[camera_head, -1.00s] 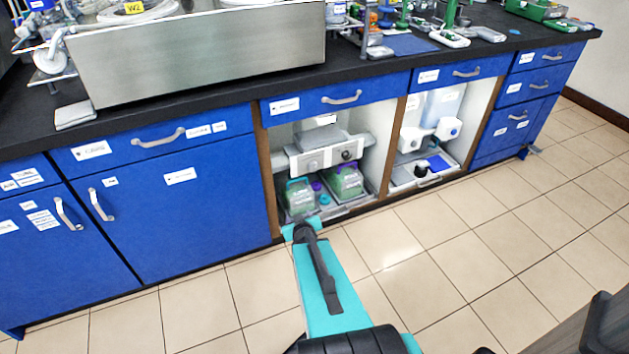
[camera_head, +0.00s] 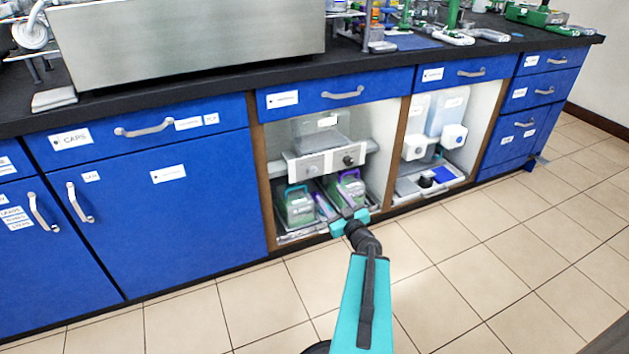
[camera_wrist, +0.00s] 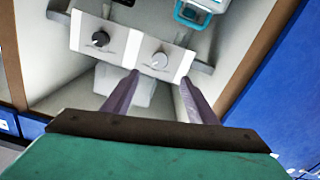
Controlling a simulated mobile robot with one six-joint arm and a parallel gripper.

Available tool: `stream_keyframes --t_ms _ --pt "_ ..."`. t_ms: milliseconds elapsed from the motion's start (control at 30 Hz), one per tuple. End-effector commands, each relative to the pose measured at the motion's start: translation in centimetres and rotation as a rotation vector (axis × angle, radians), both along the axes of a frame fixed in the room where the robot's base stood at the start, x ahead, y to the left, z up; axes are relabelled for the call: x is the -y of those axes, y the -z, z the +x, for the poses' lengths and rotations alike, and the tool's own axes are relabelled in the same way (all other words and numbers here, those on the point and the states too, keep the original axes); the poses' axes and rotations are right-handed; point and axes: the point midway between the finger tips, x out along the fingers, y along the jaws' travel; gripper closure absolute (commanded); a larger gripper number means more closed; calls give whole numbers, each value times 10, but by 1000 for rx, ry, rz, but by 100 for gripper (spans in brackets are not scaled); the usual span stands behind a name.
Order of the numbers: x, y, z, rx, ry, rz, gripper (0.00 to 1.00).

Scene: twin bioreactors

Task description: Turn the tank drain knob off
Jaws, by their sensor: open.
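A white control panel (camera_head: 322,163) with two knobs sits inside the open cabinet bay, and it also shows in the wrist view (camera_wrist: 128,49). One knob is black (camera_wrist: 100,38) (camera_head: 348,160); the other is pale (camera_wrist: 159,59) (camera_head: 311,167). I cannot read which is the tank drain knob. My gripper (camera_wrist: 160,77) is open and empty at the panel. In the wrist view its fingertips lie to either side, just below the pale knob; I cannot tell if they touch the panel. In the head view my gripper (camera_head: 337,207) is low at the bay's front.
Bottles with a teal handle (camera_head: 296,204) and a purple handle (camera_head: 351,188) stand in a tray below the panel. Wooden posts (camera_head: 395,150) edge the bay. Blue cabinet doors (camera_head: 190,220) are to the left. The tiled floor in front is clear.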

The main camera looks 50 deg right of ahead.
Motion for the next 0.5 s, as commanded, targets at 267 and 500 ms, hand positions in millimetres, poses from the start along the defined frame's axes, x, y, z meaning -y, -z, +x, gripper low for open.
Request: stream_keyframes --t_ms 267,500 --pt "0 -1 0 0 0 0 48" --pt "1 1 5 0 -1 0 48"
